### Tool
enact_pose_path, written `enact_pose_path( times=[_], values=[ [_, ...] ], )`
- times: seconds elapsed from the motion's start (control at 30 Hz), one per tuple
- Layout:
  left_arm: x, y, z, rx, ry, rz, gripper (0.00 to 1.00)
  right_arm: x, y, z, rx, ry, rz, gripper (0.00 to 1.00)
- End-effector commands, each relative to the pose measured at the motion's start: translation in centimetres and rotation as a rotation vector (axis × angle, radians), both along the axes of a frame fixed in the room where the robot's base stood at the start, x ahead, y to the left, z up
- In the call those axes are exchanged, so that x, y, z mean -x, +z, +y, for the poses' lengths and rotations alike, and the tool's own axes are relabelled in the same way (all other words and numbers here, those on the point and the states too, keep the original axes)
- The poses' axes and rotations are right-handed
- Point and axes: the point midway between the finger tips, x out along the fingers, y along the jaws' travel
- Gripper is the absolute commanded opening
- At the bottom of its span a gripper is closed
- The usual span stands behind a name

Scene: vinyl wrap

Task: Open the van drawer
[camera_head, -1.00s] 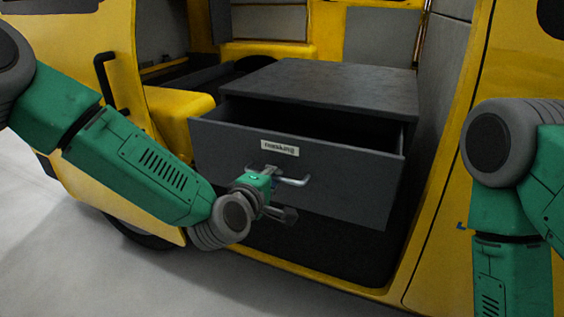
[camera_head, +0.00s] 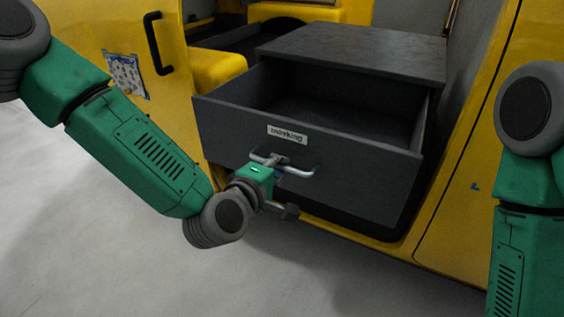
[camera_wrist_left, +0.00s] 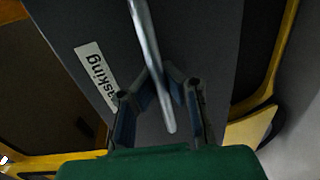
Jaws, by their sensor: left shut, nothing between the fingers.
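The dark grey van drawer (camera_head: 350,165) with a "masking" label (camera_head: 287,134) stands well out of its cabinet (camera_head: 350,52), and its inside shows from above. A silver bar handle (camera_head: 304,173) is on its front. My left gripper (camera_head: 274,162) is at the left part of this handle. In the left wrist view, the handle (camera_wrist_left: 147,45) runs between and across the gripper's fingers (camera_wrist_left: 160,78), which are shut with nothing clamped between them. The exact contact with the bar cannot be told. My right gripper is out of view; only part of my right arm shows.
The yellow van door (camera_head: 110,45) with a black grab handle (camera_head: 158,43) stands open at the left. The yellow body panel (camera_head: 465,205) borders the drawer on the right. The grey floor (camera_head: 120,245) in front is clear.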

Motion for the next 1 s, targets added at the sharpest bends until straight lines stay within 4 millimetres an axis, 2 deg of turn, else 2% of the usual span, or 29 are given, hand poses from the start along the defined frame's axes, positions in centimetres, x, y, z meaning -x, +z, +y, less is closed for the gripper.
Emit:
enact_pose_path(
  times=[0.2,0.23,0.3,0.7,0.87,1.0],
  values=[
    [0.0,-0.4,0.2,-0.005,0.004,0.008,0.00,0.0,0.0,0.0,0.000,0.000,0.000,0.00],
    [0.0,-0.4,0.2,-0.005,0.004,0.009,0.07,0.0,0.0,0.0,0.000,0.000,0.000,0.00],
    [0.0,-0.4,0.2,-0.005,0.003,0.008,0.31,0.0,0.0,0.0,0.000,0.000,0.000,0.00],
    [0.5,0.0,0.3,-0.002,0.002,0.003,0.31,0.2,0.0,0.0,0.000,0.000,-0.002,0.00],
    [2.7,0.5,1.2,-0.002,0.000,0.005,0.31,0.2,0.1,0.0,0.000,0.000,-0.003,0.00],
    [5.5,1.0,2.3,-0.001,0.001,0.007,0.31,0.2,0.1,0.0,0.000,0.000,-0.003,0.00]
  ],
)
